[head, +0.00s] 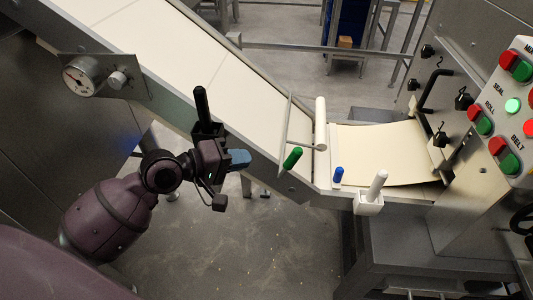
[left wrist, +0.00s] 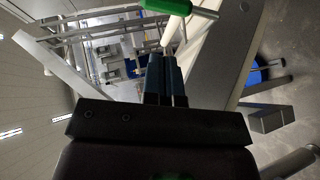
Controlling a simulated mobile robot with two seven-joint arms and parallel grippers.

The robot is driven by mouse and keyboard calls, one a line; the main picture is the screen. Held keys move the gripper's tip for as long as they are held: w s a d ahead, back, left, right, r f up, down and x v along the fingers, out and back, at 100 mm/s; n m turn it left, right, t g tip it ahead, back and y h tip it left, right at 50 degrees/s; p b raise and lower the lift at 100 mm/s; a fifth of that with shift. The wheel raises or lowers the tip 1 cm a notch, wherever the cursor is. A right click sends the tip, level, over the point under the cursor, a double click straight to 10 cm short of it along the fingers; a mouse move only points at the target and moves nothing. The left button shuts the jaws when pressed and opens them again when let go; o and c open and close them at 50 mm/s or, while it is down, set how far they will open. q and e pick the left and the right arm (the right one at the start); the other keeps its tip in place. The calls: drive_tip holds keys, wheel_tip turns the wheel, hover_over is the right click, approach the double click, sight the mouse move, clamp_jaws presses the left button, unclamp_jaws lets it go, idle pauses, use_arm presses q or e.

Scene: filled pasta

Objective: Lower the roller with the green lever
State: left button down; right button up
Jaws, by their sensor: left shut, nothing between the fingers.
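The green lever (head: 292,158) is a short green grip on the near side rail of the conveyor, and it slants up to the right. Its green grip also shows at the top of the left wrist view (left wrist: 165,6). The white roller (head: 320,120) lies across the belt just beyond the lever, beside a thin metal rod. My left gripper (head: 246,159) is to the left of the green lever and apart from it, with its blue fingers pointing toward it. The fingers (left wrist: 162,75) are together and empty in the left wrist view. My right gripper is not in view.
A black lever (head: 201,103) stands upright close to my left wrist. A blue lever (head: 338,174) and a white handle (head: 377,185) stand on the rail right of the green lever. A button panel (head: 510,105) is at far right. Open floor lies below the rail.

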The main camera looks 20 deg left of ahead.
use_arm(q)
drive_tip(key=b+x, duration=0.1)
drive_tip(key=x, duration=0.8)
drive_tip(key=shift+w+d+f, duration=0.2)
drive_tip(key=shift+w, duration=0.05)
drive_tip(key=shift+r, duration=0.1)
